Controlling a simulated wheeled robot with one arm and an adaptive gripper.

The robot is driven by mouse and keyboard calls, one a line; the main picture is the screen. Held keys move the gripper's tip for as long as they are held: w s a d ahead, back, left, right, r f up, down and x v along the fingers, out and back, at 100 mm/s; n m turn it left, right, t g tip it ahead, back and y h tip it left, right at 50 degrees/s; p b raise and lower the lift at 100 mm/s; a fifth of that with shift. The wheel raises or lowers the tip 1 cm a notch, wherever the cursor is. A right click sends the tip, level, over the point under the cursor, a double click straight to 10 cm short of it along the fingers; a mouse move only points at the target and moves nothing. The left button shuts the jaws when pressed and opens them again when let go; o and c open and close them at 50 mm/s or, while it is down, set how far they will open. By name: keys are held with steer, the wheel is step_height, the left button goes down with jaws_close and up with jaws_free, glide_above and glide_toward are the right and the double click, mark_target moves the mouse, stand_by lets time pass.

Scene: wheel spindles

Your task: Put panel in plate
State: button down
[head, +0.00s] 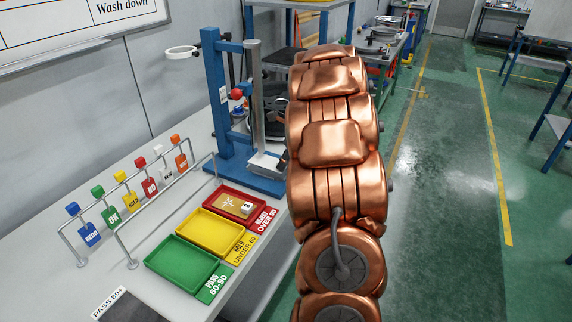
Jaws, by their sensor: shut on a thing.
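I cannot pick out a panel or a plate with certainty. A blue press-like stand (215,100) rises at the back of the bench, with a grey upright bar (256,95) and a pale metal block (266,163) at its foot. A flat tan piece (230,204) with a pale star-like mark lies in the red tray (258,198). My copper arm reaches up and away on the right of the bench and hides what is behind it. My gripper is not visible past the arm, so whatever it holds is hidden.
An empty yellow tray (208,229) and an empty green tray (180,262) stand in front of the red one. A rail with several coloured tags (150,187) runs along the left. Dark round parts (270,110) sit behind the stand. Green floor (455,160) is clear at right.

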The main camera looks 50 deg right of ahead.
steer(key=shift+w+d, duration=0.6)
steer(key=shift+d, duration=0.05)
steer(key=shift+f+p, duration=0.7)
steer(key=shift+f, duration=1.15)
steer(key=c, duration=0.8)
jaws_free()
steer(key=shift+f, duration=0.1)
steer(key=shift+c, duration=0.2)
